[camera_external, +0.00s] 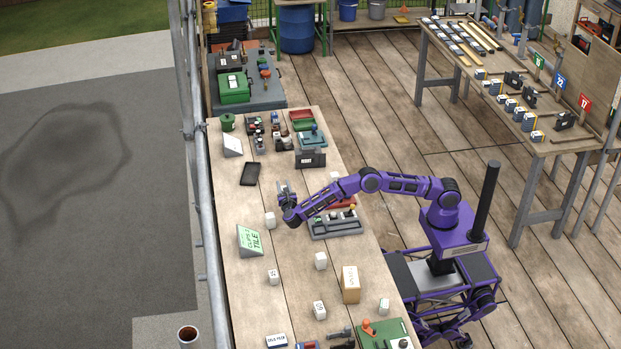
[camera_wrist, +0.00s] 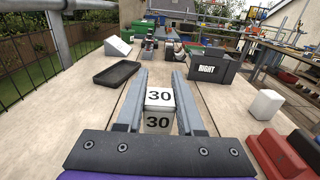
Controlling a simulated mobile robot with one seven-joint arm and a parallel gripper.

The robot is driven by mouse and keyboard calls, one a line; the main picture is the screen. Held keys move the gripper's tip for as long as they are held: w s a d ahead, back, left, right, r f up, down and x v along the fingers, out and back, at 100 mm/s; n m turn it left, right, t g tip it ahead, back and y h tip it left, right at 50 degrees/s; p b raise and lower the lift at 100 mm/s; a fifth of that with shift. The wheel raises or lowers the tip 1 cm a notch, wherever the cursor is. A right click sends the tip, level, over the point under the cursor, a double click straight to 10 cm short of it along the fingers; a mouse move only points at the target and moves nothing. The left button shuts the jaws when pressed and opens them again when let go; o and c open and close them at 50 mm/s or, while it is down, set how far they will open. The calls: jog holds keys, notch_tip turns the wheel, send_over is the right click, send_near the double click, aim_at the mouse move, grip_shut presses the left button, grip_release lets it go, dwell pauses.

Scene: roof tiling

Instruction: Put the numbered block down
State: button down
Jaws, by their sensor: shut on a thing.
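In the wrist view a white block marked 30 (camera_wrist: 159,97) sits between the two grey fingers of my gripper (camera_wrist: 158,92), with the number showing on two faces. My gripper is shut on it. In the external view my gripper (camera_external: 286,192) is over the left half of the workbench (camera_external: 296,255), below the black tray (camera_external: 250,173) in the picture. The held block is too small to make out there. I cannot tell whether it touches the bench. The black tray also shows ahead and left in the wrist view (camera_wrist: 117,73).
A dark bin labelled RIGHT (camera_wrist: 207,68) stands ahead to the right. A white block (camera_wrist: 265,105) and red parts (camera_wrist: 276,153) are at the right. Several white blocks, a green-lettered sign (camera_external: 250,240) and a tan box (camera_external: 350,284) stand lower on the bench.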

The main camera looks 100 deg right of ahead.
notch_tip(320, 180, down, 8)
jog(key=shift+r, duration=0.25)
jog(key=c, duration=0.5)
grip_release()
jog(key=shift+f, duration=0.1)
jog(key=a, duration=1.2)
